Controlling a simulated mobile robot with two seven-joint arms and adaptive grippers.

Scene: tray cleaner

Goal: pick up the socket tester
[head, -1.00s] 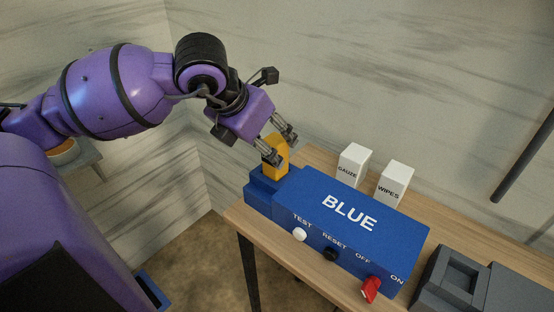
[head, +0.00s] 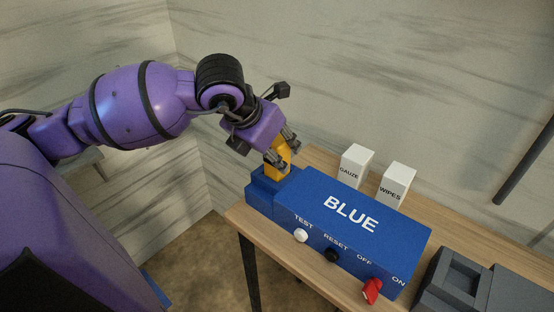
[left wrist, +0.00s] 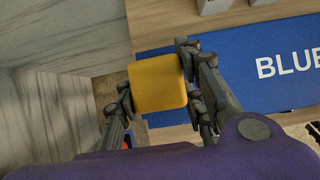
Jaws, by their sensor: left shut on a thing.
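The socket tester is the yellow block (head: 279,160) standing upright at the left end of the blue box (head: 353,222), in its lower step. My left gripper (head: 283,152) comes down over it from the upper left and is shut on it. In the left wrist view the yellow block (left wrist: 158,87) sits between the two dark fingers, one on each side. The block's lower end is partly hidden by the blue step, so I cannot tell if it is lifted. My right gripper is not in view.
The blue box carries a white button (head: 301,236), a black button (head: 332,255) and a red switch (head: 372,291). White gauze (head: 355,165) and wipes (head: 396,184) boxes stand behind it. A grey tray unit (head: 447,275) is at the right on the wooden table (head: 470,239).

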